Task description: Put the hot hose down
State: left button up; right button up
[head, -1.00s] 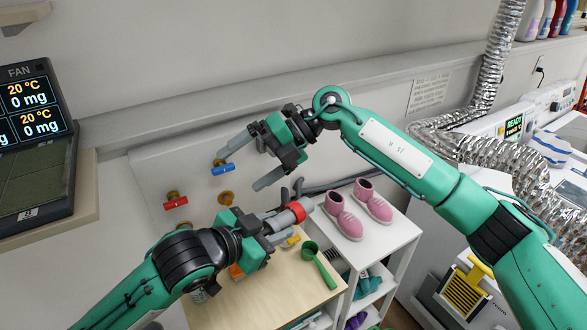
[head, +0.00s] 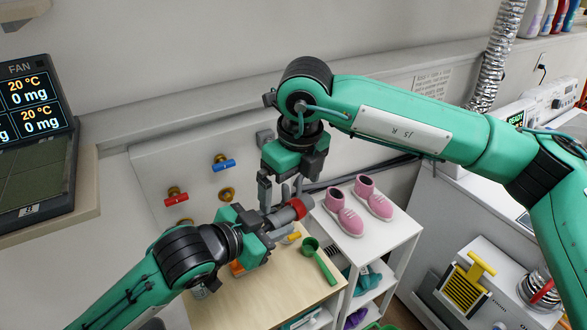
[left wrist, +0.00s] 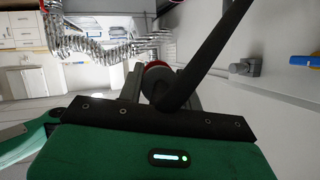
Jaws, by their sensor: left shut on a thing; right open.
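A grey cylindrical hose end with a red collar (head: 301,208) is in the grip of my left gripper (head: 272,224), held above the wooden tabletop. In the left wrist view the red collar (left wrist: 156,67) shows partly behind the dark finger. My right gripper (head: 281,192) is open and points down, with its fingers close over the grey part of the hose end. I cannot tell whether they touch it. A dark hose (head: 398,162) runs along the wall behind the shoes; its link to the held end is hidden.
The wooden tabletop (head: 240,307) holds a green scoop (head: 318,260). Pink shoes (head: 345,213) stand on the white shelf to the right. The board behind carries a red-handled valve (head: 176,197), a blue-handled valve (head: 224,164) and a grey bracket (head: 265,136).

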aim_at(288, 208)
jog(key=f, duration=0.5)
jog(key=a+f, duration=0.1)
jog(key=f, duration=0.1)
jog(key=shift+w+f, duration=0.25)
jog(key=shift+w, duration=0.1)
jog(key=shift+d, duration=0.1)
jog(key=c, duration=0.7)
pick_arm(q)
jog(key=o, duration=1.2)
pick_arm(e)
jog(key=shift+o, duration=0.2)
